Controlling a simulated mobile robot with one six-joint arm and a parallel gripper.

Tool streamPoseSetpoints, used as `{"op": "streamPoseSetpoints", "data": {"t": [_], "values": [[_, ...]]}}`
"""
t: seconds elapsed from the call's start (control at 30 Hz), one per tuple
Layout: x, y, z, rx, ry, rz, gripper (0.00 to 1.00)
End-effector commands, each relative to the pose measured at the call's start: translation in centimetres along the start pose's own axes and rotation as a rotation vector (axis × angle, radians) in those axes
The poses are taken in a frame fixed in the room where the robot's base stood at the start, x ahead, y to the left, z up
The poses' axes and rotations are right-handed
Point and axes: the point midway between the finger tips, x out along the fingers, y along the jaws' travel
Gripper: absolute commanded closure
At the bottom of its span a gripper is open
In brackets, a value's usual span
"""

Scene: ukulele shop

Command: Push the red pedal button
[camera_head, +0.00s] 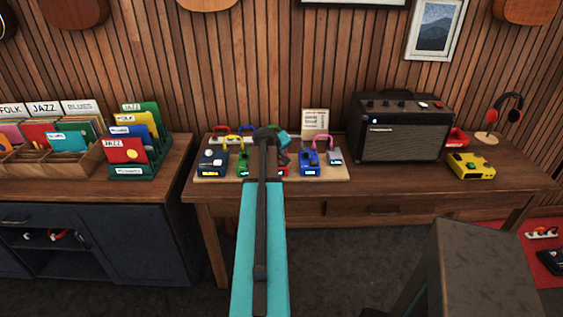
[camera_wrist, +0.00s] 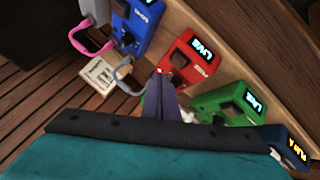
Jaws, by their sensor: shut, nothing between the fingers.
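The red pedal (camera_wrist: 192,58) shows in the wrist view with a lit display at its upper end. It stands between a blue pedal (camera_wrist: 134,24) and a green pedal (camera_wrist: 228,103). My gripper (camera_wrist: 160,74) is shut and empty, with its fingertips overlapping the near left edge of the red pedal. I cannot tell whether they touch it. The button is not clearly visible. In the head view only a sliver of the red pedal (camera_head: 283,171) shows; my arm covers the rest.
Several pedals share a wooden board (camera_head: 222,178) on the desk (camera_head: 400,180). Cables arch behind them, and a note card (camera_head: 315,122) stands at the back. A black amplifier (camera_head: 403,130) stands to the right, with a yellow device (camera_head: 470,164) beyond it. Record crates (camera_head: 60,165) are left.

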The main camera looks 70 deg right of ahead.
Motion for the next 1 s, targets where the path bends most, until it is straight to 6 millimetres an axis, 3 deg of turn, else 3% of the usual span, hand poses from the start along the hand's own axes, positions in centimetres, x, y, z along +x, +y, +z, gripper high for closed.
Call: {"op": "streamPoseSetpoints", "data": {"t": [0.6, 1.0], "values": [[-2.9, 2.1, -2.1, -0.001, 0.000, 0.000, 1.00], [-3.1, 2.2, -2.2, -0.001, 0.000, 0.000, 1.00]]}}
